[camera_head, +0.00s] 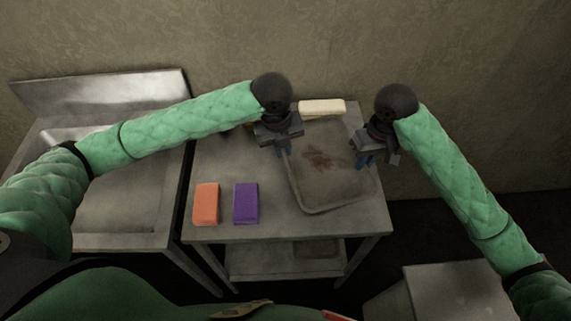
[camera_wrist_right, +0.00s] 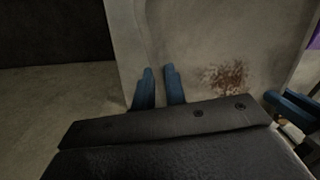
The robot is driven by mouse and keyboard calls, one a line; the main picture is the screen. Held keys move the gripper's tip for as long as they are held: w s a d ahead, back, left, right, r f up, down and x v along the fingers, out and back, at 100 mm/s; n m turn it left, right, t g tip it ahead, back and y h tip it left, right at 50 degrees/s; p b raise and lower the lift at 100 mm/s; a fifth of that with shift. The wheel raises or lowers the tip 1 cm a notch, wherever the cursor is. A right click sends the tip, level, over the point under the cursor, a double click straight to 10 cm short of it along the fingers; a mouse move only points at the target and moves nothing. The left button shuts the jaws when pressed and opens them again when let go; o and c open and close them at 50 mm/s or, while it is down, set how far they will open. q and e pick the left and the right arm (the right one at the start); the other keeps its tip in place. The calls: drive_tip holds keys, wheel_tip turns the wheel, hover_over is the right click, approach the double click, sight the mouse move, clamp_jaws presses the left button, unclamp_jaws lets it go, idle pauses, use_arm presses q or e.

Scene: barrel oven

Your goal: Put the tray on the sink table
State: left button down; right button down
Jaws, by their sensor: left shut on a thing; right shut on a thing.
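The grey metal tray (camera_head: 335,190) with a reddish-brown stain is at the right side of the middle table and slightly tilted in the picture. My left gripper (camera_head: 287,150) is shut on its left rim. My right gripper (camera_head: 364,158) is shut on its right rim. In the right wrist view, the blue fingers of my right gripper (camera_wrist_right: 159,88) straddle the rim of the tray (camera_wrist_right: 205,45), and the left gripper's fingers (camera_wrist_right: 292,104) show at the right edge. Whether the tray touches the tabletop is unclear. The sink table (camera_head: 115,215) stands at the left, partly covered by my left arm.
On the middle table (camera_head: 220,168) lie an orange block (camera_head: 206,204) and a purple block (camera_head: 246,204), left of the tray. A cream block (camera_head: 322,107) lies behind the tray. A narrow gap separates this table from the sink table. A grey box-like surface (camera_head: 455,290) is at lower right.

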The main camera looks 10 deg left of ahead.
sight(284, 169)
use_arm(q)
drive_tip(key=shift+f, duration=0.5)
use_arm(e)
drive_tip(key=shift+f, duration=0.45)
use_arm(q)
drive_tip(key=shift+f+b, duration=0.1)
drive_tip(key=shift+b, duration=0.2)
use_arm(e)
drive_tip(key=shift+f, duration=0.15)
